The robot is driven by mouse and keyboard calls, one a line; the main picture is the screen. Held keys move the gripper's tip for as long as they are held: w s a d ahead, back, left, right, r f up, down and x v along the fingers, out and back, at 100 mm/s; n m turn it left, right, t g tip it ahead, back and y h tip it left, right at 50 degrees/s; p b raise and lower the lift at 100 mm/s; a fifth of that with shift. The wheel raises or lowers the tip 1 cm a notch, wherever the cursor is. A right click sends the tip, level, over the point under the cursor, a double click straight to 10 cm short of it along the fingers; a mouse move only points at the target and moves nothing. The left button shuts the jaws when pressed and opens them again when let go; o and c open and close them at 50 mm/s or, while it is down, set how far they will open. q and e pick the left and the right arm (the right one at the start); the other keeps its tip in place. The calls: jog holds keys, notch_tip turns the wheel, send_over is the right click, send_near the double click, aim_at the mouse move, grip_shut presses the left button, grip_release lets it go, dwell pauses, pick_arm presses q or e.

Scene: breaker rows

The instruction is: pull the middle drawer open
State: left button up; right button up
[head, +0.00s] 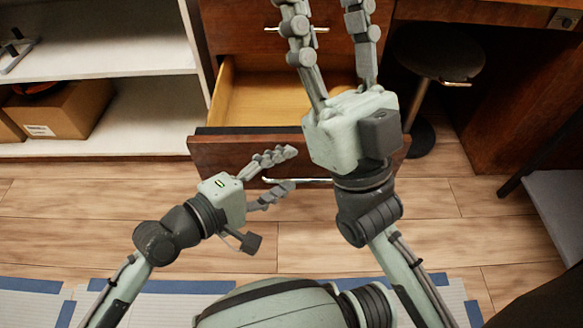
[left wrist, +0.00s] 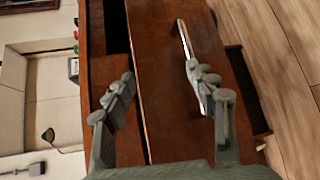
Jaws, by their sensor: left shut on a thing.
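The open drawer stands out from the wooden cabinet, with its bare inside (head: 262,98) showing in the head view. Its dark wood front (head: 222,152) faces me, and it sits below a closed drawer front (head: 240,28). A bright bar handle (head: 318,182) is on the open drawer's front; a bar handle also shows in the left wrist view (left wrist: 184,38). My right gripper (head: 332,18) is open and empty, raised in front of the cabinet, and hides part of the drawer.
A white shelf (head: 115,52) with a cardboard box (head: 66,112) stands left of the cabinet. A round dark stool (head: 440,55) is to the right, under the desk. The wooden floor (head: 60,205) before the drawer is clear; blue-taped sheets lie nearer me.

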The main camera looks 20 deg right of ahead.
pick_arm(q)
jog(key=shift+a+r, duration=0.4)
jog(key=shift+r, duration=0.3)
jog(key=c, duration=0.3)
jog(key=shift+s+a+f, duration=0.1)
jog(key=shift+s+a, duration=0.3)
jog(key=shift+a, duration=0.15)
jog(key=shift+s+a+f, duration=0.1)
jog(key=shift+s+a, duration=0.25)
jog(key=shift+a, duration=0.2)
jog(key=shift+c, duration=0.2)
jog(key=shift+p, duration=0.35)
